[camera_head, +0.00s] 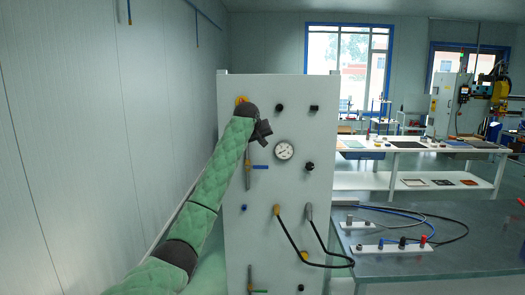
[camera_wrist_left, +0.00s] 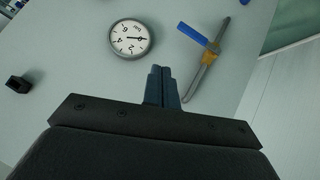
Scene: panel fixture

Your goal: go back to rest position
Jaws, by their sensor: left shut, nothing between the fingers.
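My left gripper (camera_head: 263,131) is at the upper left of the white panel (camera_head: 300,185), at the end of the green-sleeved left arm. In the left wrist view its dark fingers (camera_wrist_left: 161,84) are together and empty, with the panel face beyond them. The round pressure gauge (camera_head: 284,150) is to the right of and below the gripper; it also shows in the left wrist view (camera_wrist_left: 130,38). A pipe with a blue-handled valve (camera_head: 259,167) is below the gripper, and the wrist view shows the blue handle (camera_wrist_left: 193,33) clear of the fingers. My right gripper is not in view.
Several black knobs (camera_head: 314,108) stick out of the panel. Black hoses (camera_head: 317,236) loop from its lower part. A grey table (camera_head: 450,262) with fittings and cables stands at the right. A plain wall (camera_head: 90,120) runs along the left, close to my left arm.

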